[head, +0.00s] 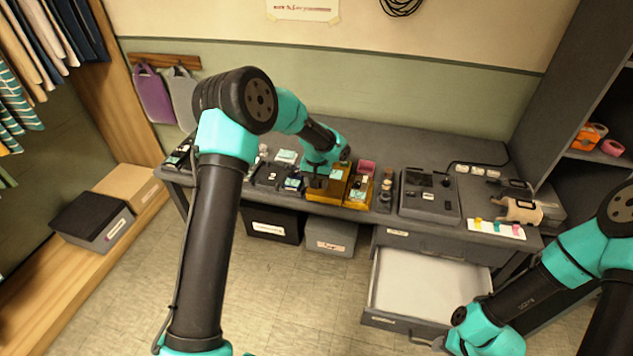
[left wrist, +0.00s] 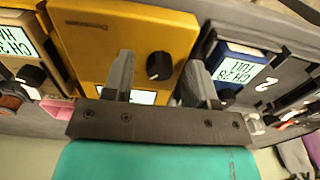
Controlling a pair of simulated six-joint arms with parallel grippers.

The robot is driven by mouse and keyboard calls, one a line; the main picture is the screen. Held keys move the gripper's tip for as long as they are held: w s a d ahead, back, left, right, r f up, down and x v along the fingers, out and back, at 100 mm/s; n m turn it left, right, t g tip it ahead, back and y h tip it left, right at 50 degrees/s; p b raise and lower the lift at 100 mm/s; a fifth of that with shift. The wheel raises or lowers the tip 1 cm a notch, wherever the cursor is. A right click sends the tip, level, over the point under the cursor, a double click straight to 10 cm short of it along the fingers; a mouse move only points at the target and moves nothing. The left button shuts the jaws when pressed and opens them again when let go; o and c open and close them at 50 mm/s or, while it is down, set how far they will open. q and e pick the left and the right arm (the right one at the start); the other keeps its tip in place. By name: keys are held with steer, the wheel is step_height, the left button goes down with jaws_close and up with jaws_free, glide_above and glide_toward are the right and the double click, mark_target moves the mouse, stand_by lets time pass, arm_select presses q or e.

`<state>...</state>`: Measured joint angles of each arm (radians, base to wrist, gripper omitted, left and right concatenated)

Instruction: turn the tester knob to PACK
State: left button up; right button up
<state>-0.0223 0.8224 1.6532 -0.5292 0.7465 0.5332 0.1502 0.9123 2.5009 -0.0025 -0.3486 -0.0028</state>
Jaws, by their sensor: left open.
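The yellow tester (head: 316,195) stands on the grey bench, under my left gripper (head: 318,183). In the left wrist view the tester (left wrist: 122,38) fills the upper middle. Its black knob (left wrist: 159,66) has a small pale mark near its lower edge. The left gripper (left wrist: 158,84) is open, with one finger on each side of the knob in this view; I cannot tell whether they touch it. The fingers and gripper body partly hide a pale display (left wrist: 142,97). No PACK label is readable. My right gripper (head: 434,344) is low at the right, by the open drawer, its jaws unclear.
A smaller yellow unit (head: 358,194) stands close to the tester's right. A blue unit with a display (left wrist: 235,68) sits on its other side. A grey console (head: 430,194) stands further right. The drawer (head: 425,280) is open below the bench.

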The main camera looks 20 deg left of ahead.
arm_select(q)
step_height(320, 180, up, 18)
steer(key=shift+f, duration=0.25)
stand_by(0.4)
steer(key=s+d+f+h, duration=0.2)
steer(key=s+f, duration=0.5)
steer(key=f, duration=0.5)
steer(key=s+d+f+h, duration=0.15)
steer(key=s+f, duration=0.45)
steer(key=f, duration=0.7)
steer(key=s+f, duration=0.4)
steer(key=s, duration=0.6)
steer(key=s+f, duration=0.4)
steer(key=s, duration=0.5)
steer(key=shift+s+d+f+n+t, duration=0.3)
steer(key=shift+s+d+f+t, duration=0.1)
steer(key=shift+d, duration=0.05)
